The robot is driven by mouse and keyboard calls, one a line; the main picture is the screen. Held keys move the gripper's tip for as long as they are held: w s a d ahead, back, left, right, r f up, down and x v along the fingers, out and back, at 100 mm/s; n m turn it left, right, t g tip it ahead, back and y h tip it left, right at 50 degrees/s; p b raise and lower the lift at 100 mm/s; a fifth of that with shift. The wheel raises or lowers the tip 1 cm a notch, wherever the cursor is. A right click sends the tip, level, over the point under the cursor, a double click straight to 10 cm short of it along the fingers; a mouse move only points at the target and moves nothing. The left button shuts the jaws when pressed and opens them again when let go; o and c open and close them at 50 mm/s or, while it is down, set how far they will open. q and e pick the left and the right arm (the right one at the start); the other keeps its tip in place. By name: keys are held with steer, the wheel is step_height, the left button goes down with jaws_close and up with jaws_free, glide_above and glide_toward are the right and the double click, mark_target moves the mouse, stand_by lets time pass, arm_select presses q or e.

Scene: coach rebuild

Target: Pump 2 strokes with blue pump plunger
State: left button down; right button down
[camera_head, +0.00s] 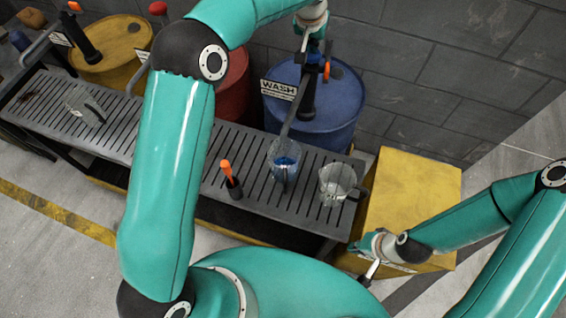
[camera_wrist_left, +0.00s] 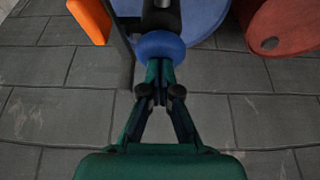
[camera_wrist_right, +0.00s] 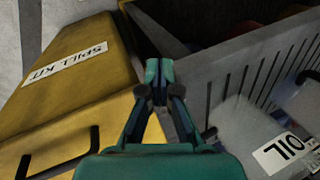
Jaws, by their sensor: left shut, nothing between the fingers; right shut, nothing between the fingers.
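The blue drum (camera_head: 325,115) stands behind the bench under a WASH sign (camera_head: 279,90), with a dark pump (camera_head: 308,95) on top. Its round blue plunger knob (camera_wrist_left: 160,46) shows in the left wrist view. My left gripper (camera_head: 303,48) is shut and empty above the pump; its fingertips (camera_wrist_left: 160,75) are at the knob, and I cannot tell if they touch it. A clear jug (camera_head: 285,158) with blue liquid stands under the long spout (camera_head: 291,119). My right gripper (camera_head: 373,270) is shut and empty near the yellow box, low at the bench's right end.
The slatted bench (camera_head: 140,125) also carries an empty clear jug (camera_head: 338,180), another jug (camera_head: 86,107) and an orange-handled tool in a dark holder (camera_head: 232,182). Red (camera_head: 238,88) and yellow (camera_head: 108,50) drums stand left. The yellow spill kit box (camera_head: 420,185) stands right.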

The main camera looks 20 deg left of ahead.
arm_select(q)
steer(key=shift+r+p, duration=2.7)
steer(key=shift+r, duration=0.65)
step_height(320, 180, up, 6)
steer(key=p, duration=0.1)
